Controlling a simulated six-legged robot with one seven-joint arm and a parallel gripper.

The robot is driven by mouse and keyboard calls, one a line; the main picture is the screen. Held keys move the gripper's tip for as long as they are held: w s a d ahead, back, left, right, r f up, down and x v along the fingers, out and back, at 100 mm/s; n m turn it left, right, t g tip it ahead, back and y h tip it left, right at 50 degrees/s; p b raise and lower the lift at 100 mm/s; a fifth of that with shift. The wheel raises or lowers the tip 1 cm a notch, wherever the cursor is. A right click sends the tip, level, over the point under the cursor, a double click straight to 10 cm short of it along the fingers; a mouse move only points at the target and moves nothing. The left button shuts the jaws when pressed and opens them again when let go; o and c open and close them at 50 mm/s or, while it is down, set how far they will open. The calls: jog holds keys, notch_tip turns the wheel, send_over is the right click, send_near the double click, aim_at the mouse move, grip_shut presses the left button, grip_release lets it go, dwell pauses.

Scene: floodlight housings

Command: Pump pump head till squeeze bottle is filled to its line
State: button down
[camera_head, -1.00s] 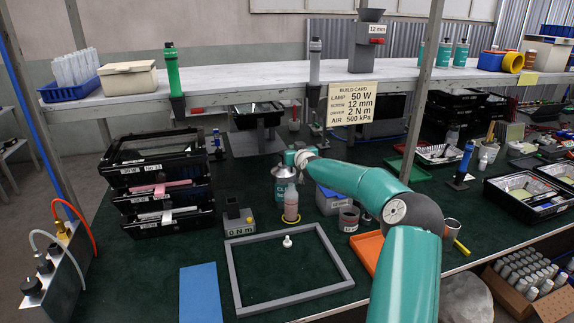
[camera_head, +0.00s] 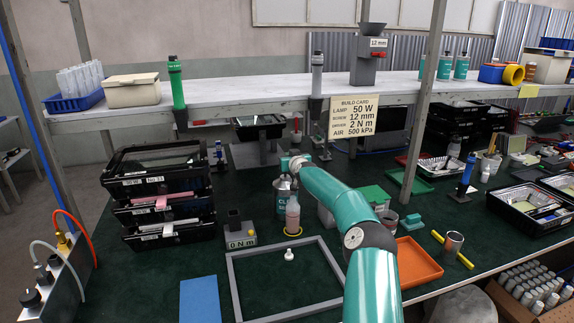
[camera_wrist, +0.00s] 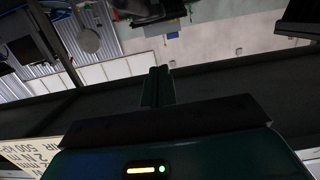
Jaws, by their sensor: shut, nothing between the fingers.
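The pump can (camera_head: 282,199), marked with a label starting "CL", stands on the green bench. The squeeze bottle (camera_head: 292,212) stands upright in front of it and slightly right, on a yellow ring base. It holds pinkish content; its fill line and exact level are too small to read. My gripper (camera_head: 284,164) is just above the can's top. The pump head is hidden or too small to make out there, and I cannot tell whether they touch. In the wrist view my gripper (camera_wrist: 158,87) has its fingers together, with nothing between them.
A grey frame (camera_head: 235,292) with a small white part (camera_head: 289,254) inside lies in front. Black stacked trays (camera_head: 165,204) and a 0 N m tester (camera_head: 240,236) stand left. An orange tray (camera_head: 417,263) lies right. The shelf (camera_head: 260,84) runs behind.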

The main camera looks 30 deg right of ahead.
jog(key=shift+x, duration=1.25)
notch_tip(320, 180, down, 4)
jog(key=shift+w+d+r, duration=0.1)
jog(key=shift+w+r, duration=0.05)
jog(key=shift+r, duration=0.05)
jog(key=shift+f, duration=0.2)
